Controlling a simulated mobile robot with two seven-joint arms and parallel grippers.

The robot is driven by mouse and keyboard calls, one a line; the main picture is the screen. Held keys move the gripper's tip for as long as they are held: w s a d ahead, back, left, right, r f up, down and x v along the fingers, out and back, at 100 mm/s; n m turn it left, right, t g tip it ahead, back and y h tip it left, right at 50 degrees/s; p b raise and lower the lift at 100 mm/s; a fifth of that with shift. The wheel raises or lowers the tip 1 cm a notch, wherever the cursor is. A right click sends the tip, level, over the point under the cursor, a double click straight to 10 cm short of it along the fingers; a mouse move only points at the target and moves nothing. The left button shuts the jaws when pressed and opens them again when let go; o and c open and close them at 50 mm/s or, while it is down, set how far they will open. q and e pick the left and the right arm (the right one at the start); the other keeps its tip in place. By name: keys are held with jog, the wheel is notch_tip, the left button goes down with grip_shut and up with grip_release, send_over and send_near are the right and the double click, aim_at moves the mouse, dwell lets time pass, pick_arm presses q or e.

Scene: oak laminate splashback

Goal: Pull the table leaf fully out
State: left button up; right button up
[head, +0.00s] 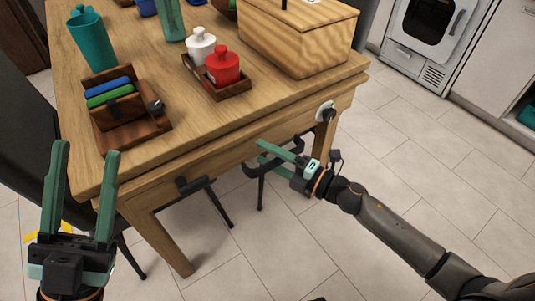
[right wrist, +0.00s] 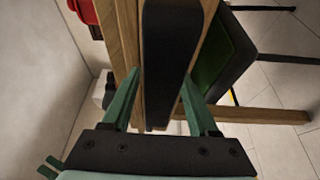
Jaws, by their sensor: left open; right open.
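The wooden table (head: 215,128) has a seam along its front edge, and the table leaf (head: 160,182) shows as the band under the top. It looks about flush with the top. Two dark bar handles are on that front: a left handle (head: 195,184) and a right handle (head: 290,165). My right gripper (head: 262,152) is open at the right handle. In the right wrist view the dark handle (right wrist: 168,60) lies between its two open fingers; contact cannot be told. My left gripper (head: 86,152) is open and empty, left of the table's near corner.
On the table are a wooden bread box (head: 300,40), a tray (head: 232,92) with red and white jars, a wooden holder (head: 130,132) and a teal cup (head: 92,40). A dark chair (head: 30,140) stands at the left. The tiled floor in front is mostly clear.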

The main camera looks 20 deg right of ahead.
jog(key=shift+w, duration=0.1)
grip_shut()
dwell(0.5)
dwell(0.9)
